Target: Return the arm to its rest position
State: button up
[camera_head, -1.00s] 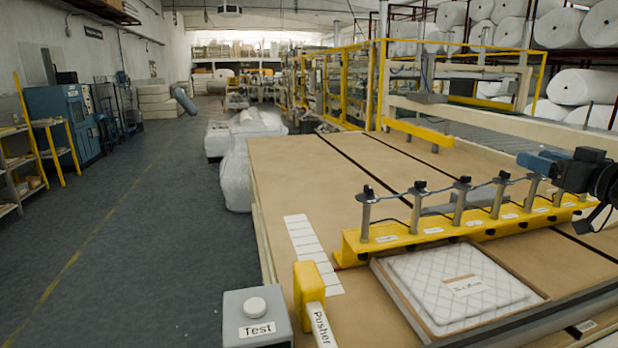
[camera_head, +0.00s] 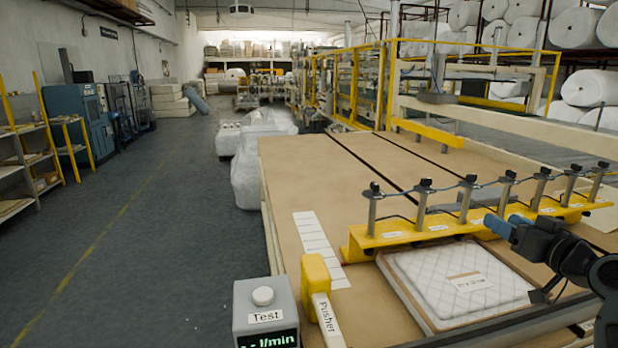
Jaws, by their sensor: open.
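My gripper (camera_head: 488,224) is at the right, dark with blue-grey fingertips pointing left. It is open, and no object shows between its fingers. It is just in front of the yellow bar (camera_head: 385,236) and above the far right corner of a quilted white pad (camera_head: 425,270). My black arm runs from it to the right edge of the picture. The pad lies in a shallow frame on the tan table and carries a label.
Metal posts (camera_head: 420,208) stand along the yellow bar. Wrapped bundles (camera_head: 248,175) stand behind left. The floor (camera_head: 160,240) at left is clear.

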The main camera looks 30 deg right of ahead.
jog(key=s+a+f+g, duration=0.1)
jog(key=s+a+f, duration=0.4)
jog(key=a+f, duration=0.45)
jog(key=s+a+f+g, duration=0.1)
jog(key=s+a+f, duration=0.3)
jog(key=a+f, duration=0.55)
jog(key=s+a+r+n+y, duration=0.2)
jog(key=s+a+r, duration=0.2)
jog(key=s+a, duration=0.7)
jog(key=s+a+r+n+y, duration=0.35)
jog(key=s+a, duration=0.55)
jog(key=s, duration=0.4)
notch_tip(320, 180, down, 9)
jog(key=b, duration=0.9)
jog(key=shift+d+m+h+b, duration=0.3)
jog(key=shift+m+h, duration=0.15)
jog(key=shift+w, duration=0.1)
jog(key=shift+c, duration=0.3)
